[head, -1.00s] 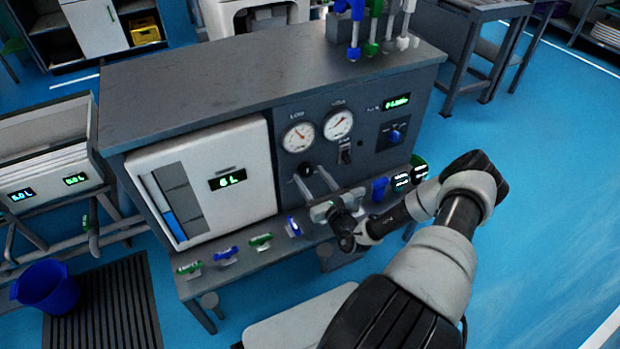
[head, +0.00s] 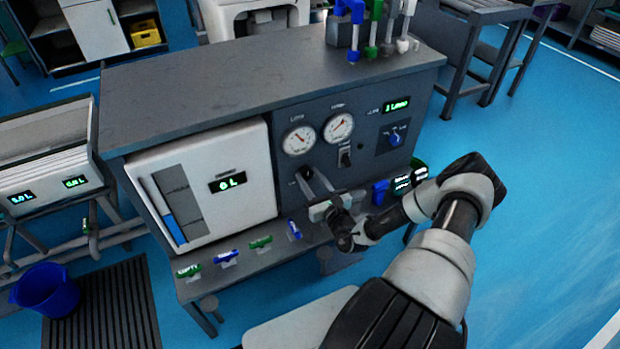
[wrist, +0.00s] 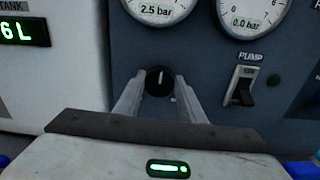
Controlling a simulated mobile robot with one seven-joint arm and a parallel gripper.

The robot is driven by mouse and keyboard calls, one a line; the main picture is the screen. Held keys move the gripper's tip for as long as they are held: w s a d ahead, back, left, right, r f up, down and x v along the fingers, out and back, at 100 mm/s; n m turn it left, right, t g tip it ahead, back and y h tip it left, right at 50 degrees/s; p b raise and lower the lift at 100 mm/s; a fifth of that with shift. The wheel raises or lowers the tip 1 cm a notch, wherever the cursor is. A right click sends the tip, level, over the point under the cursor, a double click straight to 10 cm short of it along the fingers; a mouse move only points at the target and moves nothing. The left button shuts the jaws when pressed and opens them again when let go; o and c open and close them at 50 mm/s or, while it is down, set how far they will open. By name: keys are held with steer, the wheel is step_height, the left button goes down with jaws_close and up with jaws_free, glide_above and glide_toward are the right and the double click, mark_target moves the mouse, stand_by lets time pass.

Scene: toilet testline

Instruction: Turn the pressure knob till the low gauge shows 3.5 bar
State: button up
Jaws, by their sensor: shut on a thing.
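The black pressure knob (wrist: 160,81) is on the dark panel, with its white mark pointing about straight up in the wrist view. My gripper (wrist: 159,86) has one finger on each side of the knob and is shut on it. The low gauge (head: 299,141) is the left dial. In the wrist view its face (wrist: 157,10) reads 2.5 bar; the upper part is cut off.
The right gauge (wrist: 243,20) reads 0.0 bar. The pump switch (wrist: 241,86) is right of the knob, near my right finger. A white tank panel (head: 205,185) is at the left. Several coloured valves stand on the ledge below.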

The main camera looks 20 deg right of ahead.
steer(key=m+p, duration=0.1)
steer(key=m, duration=0.4)
steer(key=shift+d+p, duration=0.1)
steer(key=shift+p, duration=0.3)
steer(key=m, duration=0.6)
steer(key=shift+f, duration=0.2)
steer(key=shift+m, duration=0.3)
steer(key=o, duration=1)
steer(key=shift+o, duration=0.2)
steer(key=s+p, duration=0.3)
steer(key=s, duration=1.4)
steer(key=shift+s+d, duration=0.25)
steer(key=shift+d, duration=0.1)
